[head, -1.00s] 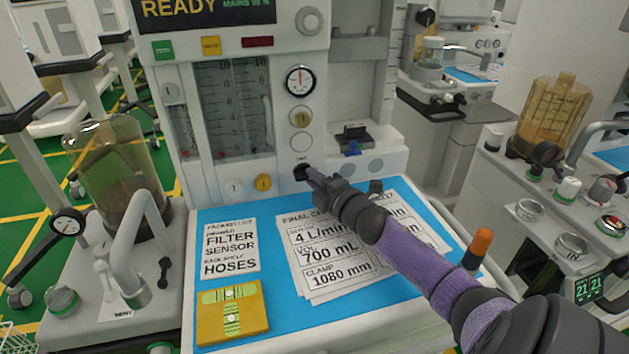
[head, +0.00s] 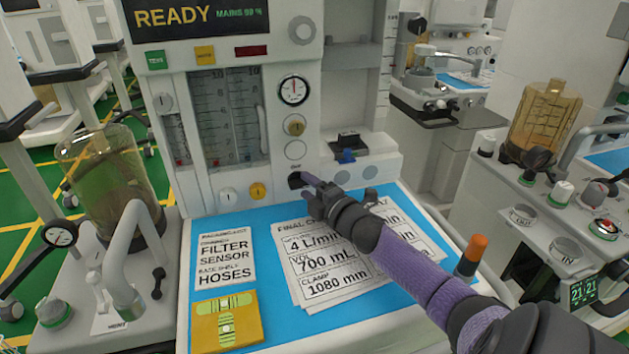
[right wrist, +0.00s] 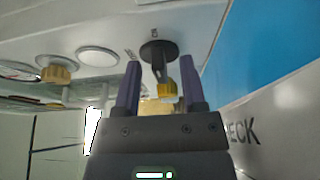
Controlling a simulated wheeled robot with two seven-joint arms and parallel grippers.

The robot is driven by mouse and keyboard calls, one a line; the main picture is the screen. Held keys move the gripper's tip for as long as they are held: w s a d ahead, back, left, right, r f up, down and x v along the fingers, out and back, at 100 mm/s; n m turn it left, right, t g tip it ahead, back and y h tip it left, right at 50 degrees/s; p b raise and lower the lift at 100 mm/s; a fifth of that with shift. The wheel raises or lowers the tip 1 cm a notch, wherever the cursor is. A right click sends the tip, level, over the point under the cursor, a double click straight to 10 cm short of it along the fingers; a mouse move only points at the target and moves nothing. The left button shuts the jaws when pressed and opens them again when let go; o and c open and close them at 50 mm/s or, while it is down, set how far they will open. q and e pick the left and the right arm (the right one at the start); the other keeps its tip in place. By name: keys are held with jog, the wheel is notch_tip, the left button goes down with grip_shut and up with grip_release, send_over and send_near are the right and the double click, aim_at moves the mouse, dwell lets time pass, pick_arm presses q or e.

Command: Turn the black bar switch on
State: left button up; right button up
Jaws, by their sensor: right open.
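The black bar switch (head: 296,180) is low on the front panel of the near machine, just above the blue worktop. In the right wrist view it is a black round base with a bar standing out from it (right wrist: 157,51). My right gripper (head: 312,184) is at the switch and partly covers it in the head view. In the right wrist view its open fingers (right wrist: 160,75) stand on either side of the bar, with gaps visible. I cannot tell whether either finger touches it. My left gripper is not in view.
A yellow knob (head: 258,190) and a white knob (head: 228,196) sit left of the switch. A white disc (head: 295,150) and a gold knob (head: 295,125) are above it.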

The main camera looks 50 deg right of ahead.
jog(key=s+p, duration=0.1)
jog(key=s, duration=0.2)
jog(key=s+p, duration=0.1)
jog(key=s, duration=0.2)
jog(key=s+a+p, duration=0.1)
jog(key=s, duration=0.2)
jog(key=shift+s, duration=0.35)
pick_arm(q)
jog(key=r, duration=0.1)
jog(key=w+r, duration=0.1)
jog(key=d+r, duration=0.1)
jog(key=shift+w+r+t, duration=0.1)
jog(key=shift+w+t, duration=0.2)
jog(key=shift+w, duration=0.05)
